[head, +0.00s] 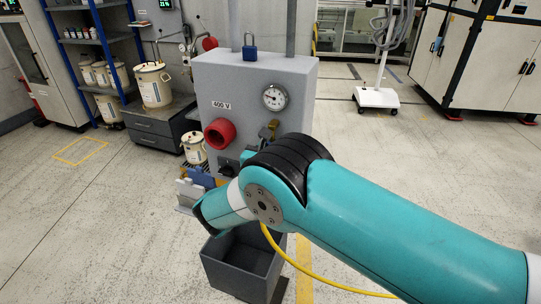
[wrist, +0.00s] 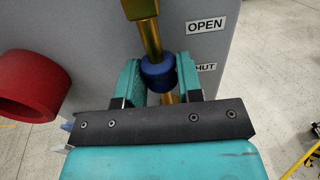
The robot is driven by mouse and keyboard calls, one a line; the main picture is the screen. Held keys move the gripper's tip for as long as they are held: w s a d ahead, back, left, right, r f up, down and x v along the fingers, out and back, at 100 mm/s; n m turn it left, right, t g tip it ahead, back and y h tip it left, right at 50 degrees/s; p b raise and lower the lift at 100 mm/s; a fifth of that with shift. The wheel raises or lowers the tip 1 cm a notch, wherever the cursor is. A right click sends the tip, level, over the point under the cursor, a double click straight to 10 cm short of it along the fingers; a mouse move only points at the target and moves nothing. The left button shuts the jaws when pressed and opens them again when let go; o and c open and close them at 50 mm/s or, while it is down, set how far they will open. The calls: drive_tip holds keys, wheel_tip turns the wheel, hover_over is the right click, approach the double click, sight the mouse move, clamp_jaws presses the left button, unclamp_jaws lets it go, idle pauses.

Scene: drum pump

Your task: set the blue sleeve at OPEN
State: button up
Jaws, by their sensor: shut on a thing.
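The blue sleeve (wrist: 158,74) sits around a brass rod (wrist: 150,37) in the wrist view. My gripper (wrist: 158,68) is shut on it, with one teal finger on each side. The OPEN label (wrist: 205,25) is on the grey panel to the right, above the sleeve's level. The SHUT label (wrist: 206,67) is lower, about level with the sleeve, its left part hidden by a finger. In the head view my arm hides the sleeve and gripper; a brass part (head: 272,127) shows above the arm.
A red ring-shaped part (wrist: 34,85) juts from the panel left of my gripper; it also shows in the head view (head: 220,134). The grey cabinet (head: 245,75) carries a gauge (head: 275,97) and a blue padlock (head: 250,47). A dark open bin (head: 239,270) stands below my arm.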

drive_tip(key=shift+r, duration=0.75)
drive_tip(key=o, duration=0.9)
drive_tip(key=shift+c, duration=0.2)
drive_tip(key=shift+f, duration=0.15)
drive_tip(key=shift+v, duration=1.25)
drive_tip(key=shift+s+a+f+b, duration=0.15)
drive_tip(key=shift+s+f+b, duration=0.1)
drive_tip(key=shift+s+b, duration=0.15)
drive_tip(key=shift+s+a+b, duration=0.25)
drive_tip(key=shift+s+b, duration=0.3)
drive_tip(key=shift+b, duration=0.2)
drive_tip(key=shift+s+a+b, duration=0.1)
drive_tip(key=shift+b, duration=0.6)
drive_tip(key=b, duration=0.4)
drive_tip(key=shift+s+a, duration=0.25)
drive_tip(key=shift+s, duration=0.05)
